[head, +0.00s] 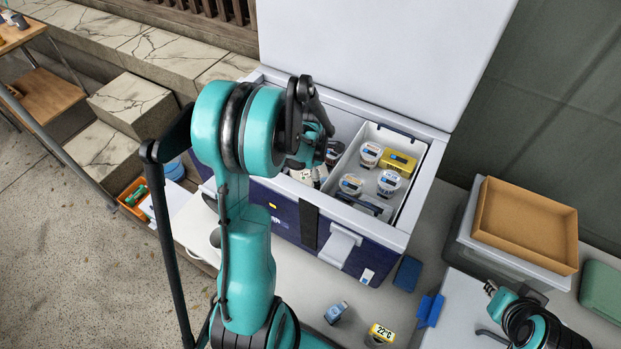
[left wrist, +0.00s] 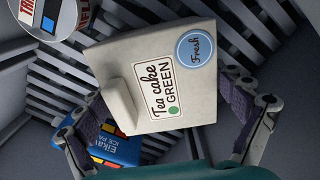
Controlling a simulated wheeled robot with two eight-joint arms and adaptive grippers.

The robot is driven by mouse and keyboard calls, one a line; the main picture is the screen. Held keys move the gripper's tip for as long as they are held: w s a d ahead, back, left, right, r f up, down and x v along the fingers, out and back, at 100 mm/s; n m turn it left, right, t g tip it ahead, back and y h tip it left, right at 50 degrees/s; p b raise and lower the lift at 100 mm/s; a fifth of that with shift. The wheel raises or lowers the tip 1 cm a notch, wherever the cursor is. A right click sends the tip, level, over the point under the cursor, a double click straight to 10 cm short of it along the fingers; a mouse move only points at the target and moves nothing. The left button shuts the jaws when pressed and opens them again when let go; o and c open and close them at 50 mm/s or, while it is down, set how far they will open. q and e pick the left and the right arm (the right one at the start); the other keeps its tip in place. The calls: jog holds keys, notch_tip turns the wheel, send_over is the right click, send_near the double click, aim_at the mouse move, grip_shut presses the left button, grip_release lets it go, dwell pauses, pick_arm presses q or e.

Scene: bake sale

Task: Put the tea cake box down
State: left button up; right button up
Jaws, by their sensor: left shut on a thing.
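The tea cake box (left wrist: 130,75) is pale cream, with a "Tea cake GREEN" label and a round blue "Fresh" sticker. It fills the middle of the left wrist view, tilted in the picture, between the two fingers of my left gripper (left wrist: 168,128), which is shut on it. In the head view my left gripper (head: 312,150) reaches down into the open blue cooler (head: 284,222), on its left side, and my arm partly hides what is there. Slatted cooler walls surround the box; its underside is hidden. My right gripper (head: 490,312) is open and empty at the lower right.
A white tray (head: 411,186) in the cooler's right half holds several tubs and a yellow box (head: 398,163). The cooler lid (head: 375,50) stands open behind. A brown tray (head: 525,222) lies on the right.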

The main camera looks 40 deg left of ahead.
pick_arm(q)
jog(key=shift+r, duration=0.15)
jog(key=o, duration=0.7)
jog(key=shift+f, duration=0.2)
jog(key=shift+r, duration=0.1)
